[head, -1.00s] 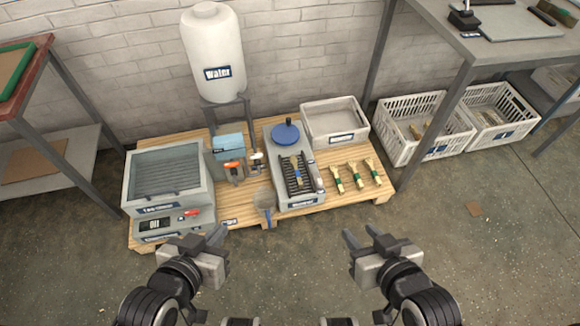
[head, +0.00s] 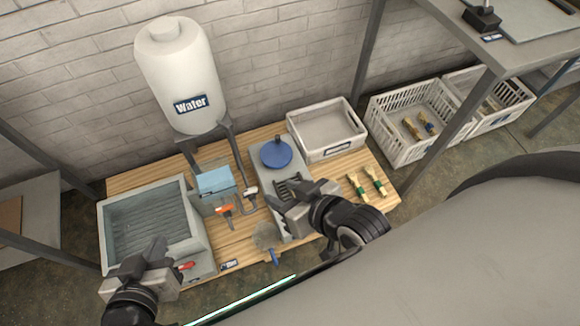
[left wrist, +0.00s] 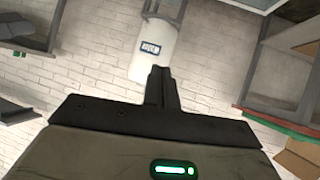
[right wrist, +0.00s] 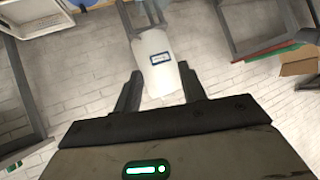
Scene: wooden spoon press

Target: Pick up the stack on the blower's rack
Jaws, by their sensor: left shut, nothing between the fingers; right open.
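The blower appears to be the grey unit (head: 262,175) with a blue round top (head: 276,153) in the middle of the wooden pallet. Its dark slatted rack shows only in part, behind my right gripper (head: 285,194). The stack on the rack is hidden or too hard to make out now. My right gripper is open and empty over the lower part of the unit; its parted fingers show in the right wrist view (right wrist: 163,88). My left gripper (head: 150,250) is shut and empty, in front of the grey slatted box; its closed fingers show in the left wrist view (left wrist: 160,75).
Two green-banded bundles (head: 357,187) (head: 376,180) lie on the pallet (head: 388,200), right of the unit. A white tray (head: 352,146) stands behind them. The grey box (head: 196,240) and water tank (head: 180,75) are left. White baskets (head: 376,125) stand right, beside a table leg.

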